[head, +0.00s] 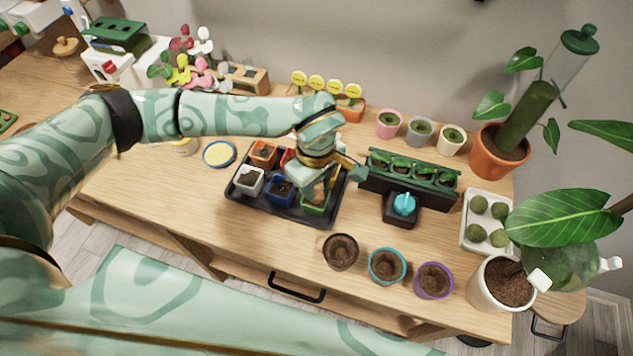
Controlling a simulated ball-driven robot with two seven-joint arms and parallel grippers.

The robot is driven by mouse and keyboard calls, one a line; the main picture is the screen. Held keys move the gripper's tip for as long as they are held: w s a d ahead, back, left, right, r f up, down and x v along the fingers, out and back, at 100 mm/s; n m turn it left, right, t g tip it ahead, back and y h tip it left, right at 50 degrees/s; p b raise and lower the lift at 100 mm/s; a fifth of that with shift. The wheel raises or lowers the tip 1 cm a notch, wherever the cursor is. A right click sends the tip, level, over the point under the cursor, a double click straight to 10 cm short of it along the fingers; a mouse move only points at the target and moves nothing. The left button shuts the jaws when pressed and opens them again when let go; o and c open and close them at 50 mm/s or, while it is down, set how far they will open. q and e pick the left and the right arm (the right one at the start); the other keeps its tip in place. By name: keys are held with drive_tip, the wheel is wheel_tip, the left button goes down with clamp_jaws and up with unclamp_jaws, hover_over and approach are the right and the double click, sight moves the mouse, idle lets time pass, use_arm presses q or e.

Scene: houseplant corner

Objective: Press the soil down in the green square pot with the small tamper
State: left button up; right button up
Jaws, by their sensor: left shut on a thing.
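The green square pot (316,207) stands in the front right corner of a black tray (233,189). My left gripper (328,176) is directly above it, pointing down, and is shut on a small tan thing (318,191), probably the small tamper. The tan thing is low over the pot's opening. The gripper and wrist hide most of it, so I cannot tell whether it touches the soil. My right gripper is not in view.
White (249,182), blue (281,190) and orange (263,154) square pots share the tray. A dark green planter (410,186) stands close to the right. Three round pots, one with a teal rim (387,266), stand in front. The front left tabletop is clear.

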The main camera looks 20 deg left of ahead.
use_arm(q)
drive_tip(key=shift+f+b, duration=0.3)
drive_tip(key=shift+f, duration=0.2)
idle(0.3)
drive_tip(key=shift+f, duration=0.1)
idle(0.9)
wheel_tip(320, 180, up, 7)
drive_tip(key=p, duration=0.5)
drive_tip(key=shift+p, duration=0.4)
